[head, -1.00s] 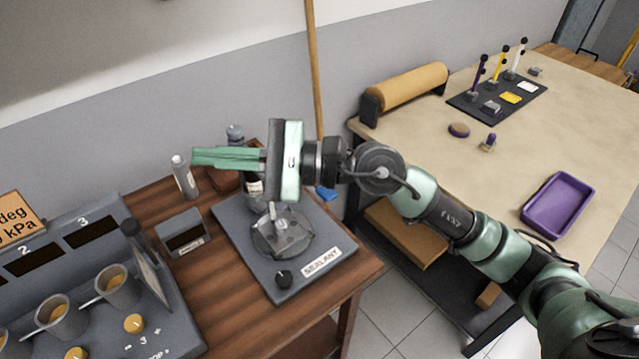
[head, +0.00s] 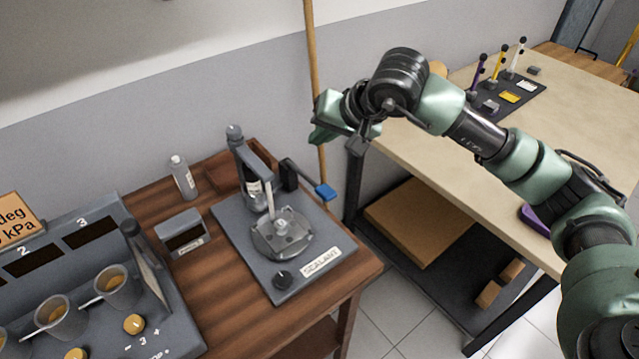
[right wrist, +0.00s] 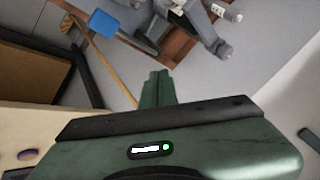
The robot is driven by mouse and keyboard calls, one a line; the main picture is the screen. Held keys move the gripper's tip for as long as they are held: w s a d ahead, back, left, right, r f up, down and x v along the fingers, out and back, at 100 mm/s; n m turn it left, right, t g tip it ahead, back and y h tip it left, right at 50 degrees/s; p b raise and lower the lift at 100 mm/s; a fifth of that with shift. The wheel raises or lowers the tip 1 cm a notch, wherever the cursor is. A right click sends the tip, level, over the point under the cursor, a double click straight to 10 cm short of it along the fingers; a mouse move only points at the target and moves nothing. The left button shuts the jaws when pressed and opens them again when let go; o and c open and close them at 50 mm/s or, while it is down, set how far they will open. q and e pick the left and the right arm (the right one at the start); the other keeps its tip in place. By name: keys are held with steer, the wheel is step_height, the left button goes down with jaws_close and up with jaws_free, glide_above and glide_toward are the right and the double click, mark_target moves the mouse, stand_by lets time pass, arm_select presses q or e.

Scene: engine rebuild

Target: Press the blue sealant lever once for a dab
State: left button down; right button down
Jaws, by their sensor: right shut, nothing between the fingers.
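The sealant dispenser (head: 270,255) is a grey machine with a base plate labelled SEALANT, standing on the wooden cart. Its blue lever (head: 325,192) sticks out on a dark arm at the right side; it also shows in the right wrist view (right wrist: 103,24) at the upper left. A metal round part (head: 283,235) sits on the plate under the nozzle. My right gripper (head: 322,132) is shut and empty, above the blue lever and apart from it. In the right wrist view its closed green fingers (right wrist: 157,88) point toward the dispenser side. My left gripper does not show.
A grey panel with cups (head: 60,315) stands at the left of the cart (head: 335,290). A wooden pole (head: 313,60) leans behind my right gripper. The beige workbench (head: 590,130) is at the right.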

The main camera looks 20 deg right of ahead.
steer(key=b, duration=0.4)
glide_above(321, 186)
step_height(321, 186, down, 8)
steer(key=shift+d, duration=0.1)
steer(key=shift+f+b, duration=0.45)
steer(key=shift+b, duration=0.05)
stand_by(1.6)
steer(key=shift+f+b, duration=0.4)
steer(key=shift+b, duration=0.35)
steer(key=shift+s, duration=0.1)
steer(key=shift+s+f+b, duration=0.15)
steer(key=shift+f+b, duration=1.3)
steer(key=shift+f, duration=0.05)
stand_by(1.4)
steer(key=shift+r, duration=0.1)
steer(key=shift+r+p, duration=0.6)
steer(key=shift+r, duration=1.25)
